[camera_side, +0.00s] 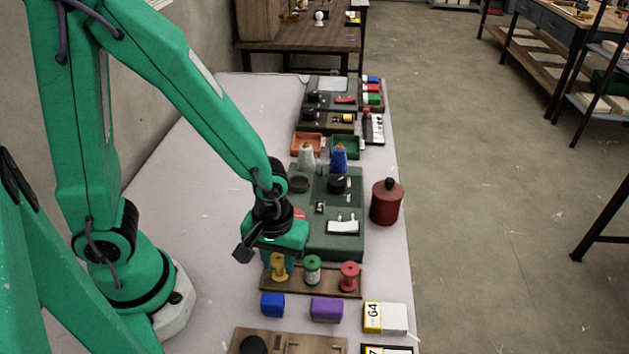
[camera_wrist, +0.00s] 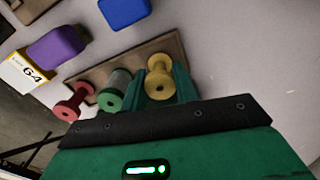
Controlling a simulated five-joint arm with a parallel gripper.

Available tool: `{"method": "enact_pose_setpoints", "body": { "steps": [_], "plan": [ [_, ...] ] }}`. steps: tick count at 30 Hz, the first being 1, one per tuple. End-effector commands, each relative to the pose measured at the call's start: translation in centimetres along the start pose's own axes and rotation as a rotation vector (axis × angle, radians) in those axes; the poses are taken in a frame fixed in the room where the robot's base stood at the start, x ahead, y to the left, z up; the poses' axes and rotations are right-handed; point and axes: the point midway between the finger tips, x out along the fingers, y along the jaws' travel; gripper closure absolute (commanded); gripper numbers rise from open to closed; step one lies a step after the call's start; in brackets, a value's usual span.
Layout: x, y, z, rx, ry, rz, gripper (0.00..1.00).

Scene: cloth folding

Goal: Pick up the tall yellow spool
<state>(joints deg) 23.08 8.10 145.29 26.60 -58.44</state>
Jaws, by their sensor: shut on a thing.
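The yellow spool (camera_side: 278,272) is at the left end of a wooden board (camera_side: 327,288) in the side view. It also shows in the wrist view (camera_wrist: 159,84), between my two green fingers. My gripper (camera_side: 277,262) points down from above and is shut on this spool. The spool looks upright, and its base appears at the board; I cannot tell whether it touches. A green spool (camera_side: 312,270) stands beside it to the right, close to one finger in the wrist view. A red spool (camera_side: 349,276) stands at the board's right end.
A blue block (camera_side: 272,305), a purple block (camera_side: 326,309) and a white-yellow box (camera_side: 385,318) lie in front of the board. A dark red canister (camera_side: 387,203) stands near the table's right edge. The table's left side is clear.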

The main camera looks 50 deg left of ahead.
Motion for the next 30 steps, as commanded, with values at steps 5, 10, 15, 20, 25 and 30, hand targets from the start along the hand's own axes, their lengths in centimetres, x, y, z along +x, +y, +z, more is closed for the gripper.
{"method": "enact_pose_setpoints", "body": {
  "steps": [5, 10, 15, 20, 25, 30],
  "plan": [
    [-0.7, 0.1, 0.0, 0.0, 0.001, 0.001, 0.92],
    [-1.9, 0.1, -0.1, 0.0, 0.002, 0.004, 0.92],
    [-3.4, 0.1, -0.1, 0.0, 0.002, 0.004, 0.92],
    [-4.6, 0.1, 1.1, 0.005, 0.002, 0.003, 0.92],
    [-5.8, 0.1, 3.2, 0.007, 0.002, 0.004, 0.92],
    [-7.2, 0.1, 5.5, 0.007, 0.001, 0.004, 0.92]
  ]
}}
